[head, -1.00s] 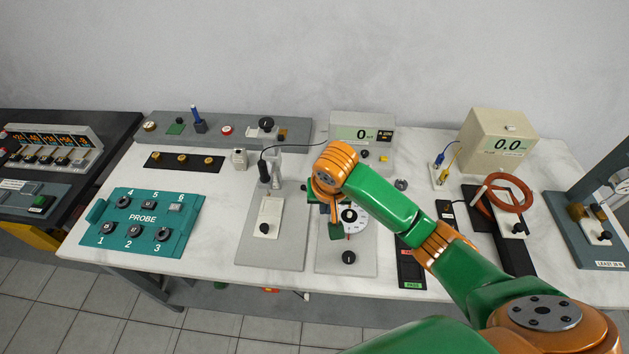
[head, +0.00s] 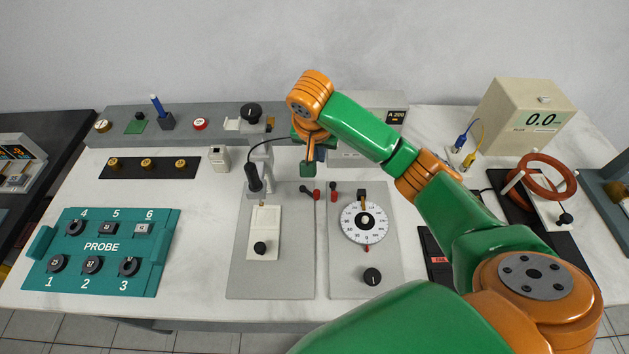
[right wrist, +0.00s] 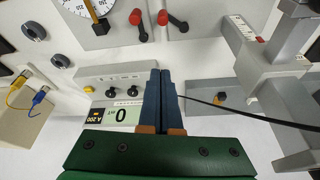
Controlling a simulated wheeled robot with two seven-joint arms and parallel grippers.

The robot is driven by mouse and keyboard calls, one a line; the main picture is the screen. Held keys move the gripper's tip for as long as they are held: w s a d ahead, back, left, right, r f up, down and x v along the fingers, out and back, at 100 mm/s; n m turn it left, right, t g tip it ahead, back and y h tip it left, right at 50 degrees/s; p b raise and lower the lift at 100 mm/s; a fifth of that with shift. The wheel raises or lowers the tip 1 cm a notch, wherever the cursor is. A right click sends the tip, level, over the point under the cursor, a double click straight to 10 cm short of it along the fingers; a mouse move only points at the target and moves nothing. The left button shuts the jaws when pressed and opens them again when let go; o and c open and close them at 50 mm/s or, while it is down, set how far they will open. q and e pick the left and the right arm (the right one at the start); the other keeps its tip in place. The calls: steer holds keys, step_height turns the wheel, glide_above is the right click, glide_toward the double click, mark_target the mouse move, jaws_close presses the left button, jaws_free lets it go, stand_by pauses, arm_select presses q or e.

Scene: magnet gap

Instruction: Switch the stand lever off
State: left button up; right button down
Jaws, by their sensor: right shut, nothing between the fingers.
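The stand is a grey baseplate (head: 240,280) left of centre in the head view, with a grey post (head: 262,160) and a black probe (head: 252,178) at its back. On its front part is a white plate (head: 264,220) with a black-knobbed lever (head: 260,248). In the right wrist view the stand's grey post (right wrist: 262,75) is at the right. My right gripper (head: 319,155) is behind and right of the lever, apart from it. The right wrist view shows its blue fingers (right wrist: 160,73) together, with nothing between them. My left gripper is not in view.
Right of the stand is a dial panel (head: 388,285). A meter (right wrist: 122,115) is behind. The teal probe box (head: 150,280) is at left. My right arm crosses the table's right half.

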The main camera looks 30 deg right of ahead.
steer(key=x, duration=1)
steer(key=shift+f, duration=0.25)
steer(key=s+a+p, duration=0.1)
steer(key=s+a+r+p, duration=0.1)
steer(key=s, duration=0.1)
steer(key=shift+a, duration=0.1)
steer(key=shift+s+a+f, duration=0.15)
steer(key=shift+s+a, duration=0.05)
steer(key=shift+w, duration=0.1)
steer(key=shift+f, duration=0.1)
